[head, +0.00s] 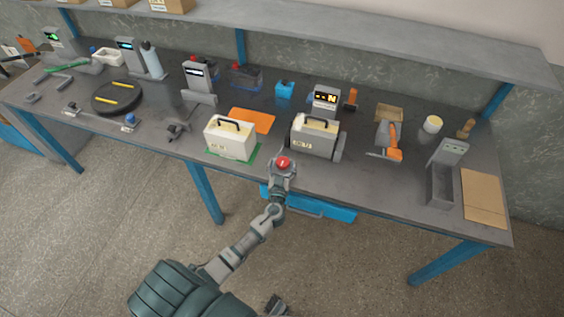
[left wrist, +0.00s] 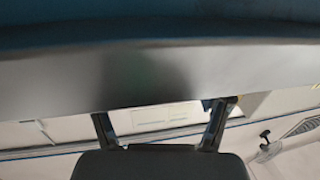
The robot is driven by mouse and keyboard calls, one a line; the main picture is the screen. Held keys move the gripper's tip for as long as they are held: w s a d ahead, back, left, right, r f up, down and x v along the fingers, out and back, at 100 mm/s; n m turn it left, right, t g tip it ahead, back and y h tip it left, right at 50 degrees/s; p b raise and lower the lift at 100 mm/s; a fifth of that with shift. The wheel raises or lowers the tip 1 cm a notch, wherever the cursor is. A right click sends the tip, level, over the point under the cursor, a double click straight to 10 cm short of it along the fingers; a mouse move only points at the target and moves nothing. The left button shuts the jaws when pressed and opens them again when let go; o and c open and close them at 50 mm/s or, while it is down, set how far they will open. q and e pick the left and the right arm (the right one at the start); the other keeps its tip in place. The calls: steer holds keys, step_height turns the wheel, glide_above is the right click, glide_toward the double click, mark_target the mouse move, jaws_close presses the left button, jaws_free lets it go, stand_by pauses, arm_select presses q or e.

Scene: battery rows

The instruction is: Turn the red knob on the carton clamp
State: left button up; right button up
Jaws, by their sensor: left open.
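A round red knob (head: 283,163) shows at the front edge of the bench, right at the end of my left arm. I cannot tell what it is mounted on, as my left gripper (head: 282,178) overlaps that spot. In the left wrist view the two fingers of my left gripper (left wrist: 162,125) are spread apart with nothing visible between them. No red knob shows in that view. I cannot tell whether the gripper touches the knob. A dark part at the bottom edge of the head view may be my right gripper (head: 275,304); its jaws are unclear.
The grey bench (head: 320,178) holds a white handled case (head: 230,143) and a grey handled case (head: 315,139) behind the knob. An orange sheet (head: 251,121) lies farther back. Blue legs (head: 205,190) stand below the bench. The floor in front is clear.

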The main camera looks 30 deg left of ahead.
arm_select(q)
steer(key=shift+w+r, duration=0.1)
steer(key=shift+w, duration=0.35)
steer(key=shift+a, duration=0.1)
steer(key=shift+c, duration=0.2)
steer(key=shift+a, duration=0.2)
steer(key=c, duration=1.1)
steer(key=shift+c, duration=0.2)
steer(key=shift+d, duration=0.1)
